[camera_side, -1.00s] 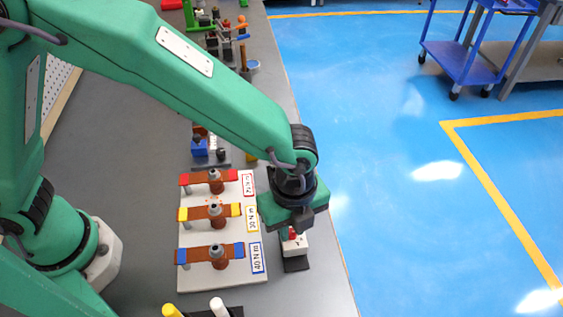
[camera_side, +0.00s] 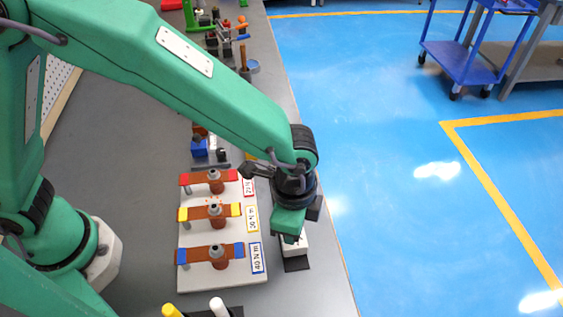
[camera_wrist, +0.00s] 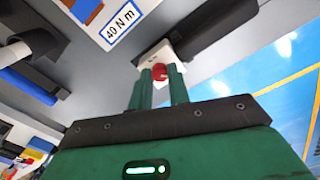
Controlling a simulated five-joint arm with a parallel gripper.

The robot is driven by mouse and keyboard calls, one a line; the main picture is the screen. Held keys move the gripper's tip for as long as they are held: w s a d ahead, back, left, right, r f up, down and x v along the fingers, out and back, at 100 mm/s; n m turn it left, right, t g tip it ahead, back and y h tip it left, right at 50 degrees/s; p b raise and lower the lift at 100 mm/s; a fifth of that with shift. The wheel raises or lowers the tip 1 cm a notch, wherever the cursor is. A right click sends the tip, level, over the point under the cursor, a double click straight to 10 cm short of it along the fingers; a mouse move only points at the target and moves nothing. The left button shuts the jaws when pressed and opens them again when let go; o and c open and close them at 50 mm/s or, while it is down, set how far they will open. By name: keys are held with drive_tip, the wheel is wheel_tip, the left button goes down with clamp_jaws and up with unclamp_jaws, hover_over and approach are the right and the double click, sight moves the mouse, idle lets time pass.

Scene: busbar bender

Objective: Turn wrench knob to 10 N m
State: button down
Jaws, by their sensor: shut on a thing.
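A small white block (camera_wrist: 154,54) with a red knob (camera_wrist: 160,73) on it shows in the wrist view. The two green fingers of my gripper (camera_wrist: 160,70) are closed on the red knob from both sides. Small dark print on the block is too small to read, so I cannot tell the knob's setting. In the side view my gripper (camera_side: 289,236) points down over the white block (camera_side: 294,246) near the bench's right edge. The red knob is hidden there behind my gripper.
A pale board (camera_side: 220,278) left of the block carries three copper bars with red, yellow and blue ends, with bolts and labels, one reading 40 N m. White and yellow handles stand at the front. A blue cart (camera_side: 470,62) is on the floor, away from the bench.

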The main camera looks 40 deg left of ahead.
drive_tip(key=shift+n, duration=1.1)
drive_tip(key=c, duration=1.3)
unclamp_jaws()
drive_tip(key=shift+r, duration=0.1)
drive_tip(key=shift+r, duration=3.85)
